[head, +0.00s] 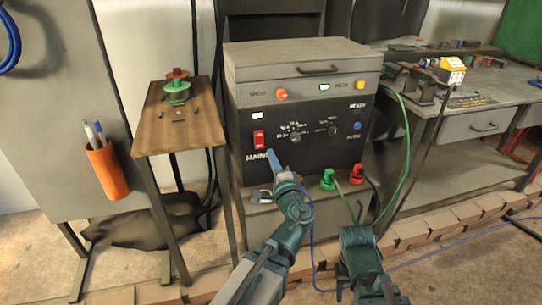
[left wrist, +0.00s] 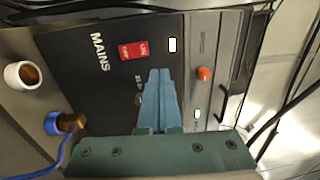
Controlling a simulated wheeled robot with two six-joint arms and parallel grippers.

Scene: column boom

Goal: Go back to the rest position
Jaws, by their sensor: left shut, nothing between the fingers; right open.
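My left gripper (head: 270,156) is in front of the lower left of the black control panel (head: 350,150), just below and right of the MAINS label. In the left wrist view its two blue fingers (left wrist: 160,75) are together with nothing between them. They cover part of the panel; I cannot tell whether the tips touch it. The red MAINS switch (head: 258,139) is above the fingertips and also shows in the left wrist view (left wrist: 133,50).
A blue plug (left wrist: 60,123) with a blue cable is low on the cabinet, near a white-rimmed socket (left wrist: 22,75). Green (head: 327,179) and red (head: 357,173) plugs trail cables at the right. A small wooden table (head: 180,130) stands left; a workbench (head: 470,120) stands right.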

